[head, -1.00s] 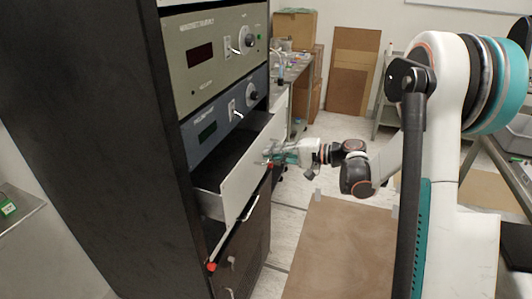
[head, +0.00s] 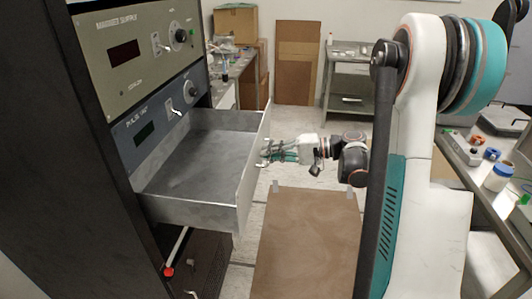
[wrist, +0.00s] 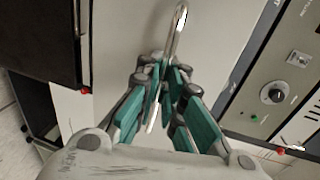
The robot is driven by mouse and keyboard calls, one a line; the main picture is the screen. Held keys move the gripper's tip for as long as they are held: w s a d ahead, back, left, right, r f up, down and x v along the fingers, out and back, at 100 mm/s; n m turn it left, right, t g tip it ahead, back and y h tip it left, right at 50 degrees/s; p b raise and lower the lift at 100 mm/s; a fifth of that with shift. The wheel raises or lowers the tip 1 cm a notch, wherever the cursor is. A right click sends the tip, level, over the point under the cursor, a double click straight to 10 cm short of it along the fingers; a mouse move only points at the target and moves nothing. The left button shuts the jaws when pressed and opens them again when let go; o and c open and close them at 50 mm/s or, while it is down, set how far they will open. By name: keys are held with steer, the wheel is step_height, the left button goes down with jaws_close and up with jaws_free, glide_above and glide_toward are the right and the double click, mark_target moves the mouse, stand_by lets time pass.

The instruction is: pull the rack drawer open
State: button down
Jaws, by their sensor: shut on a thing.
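The rack drawer (head: 190,205) is a grey metal tray pulled well out of the dark rack (head: 75,140), and its inside looks empty. Its pale front panel (head: 252,165) faces right, towards my arm. In the wrist view the drawer's handle (wrist: 179,25) is a thin bright metal bar standing off the panel. My gripper (head: 268,151) is at the outer face of the panel. In the wrist view its teal-padded fingers (wrist: 162,88) are closed around the handle. The handle itself is hidden behind the panel in the head view.
Two instrument panels with knobs, a beige one (head: 125,50) and a blue-grey one (head: 155,118), sit above the drawer. A red-tipped lever (head: 168,271) is below it. A brown mat (head: 305,240) lies on the floor. A bench with jars (head: 497,177) stands at right.

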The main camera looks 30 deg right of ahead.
steer(key=c, duration=1.7)
jaws_free()
steer(key=v, duration=1.2)
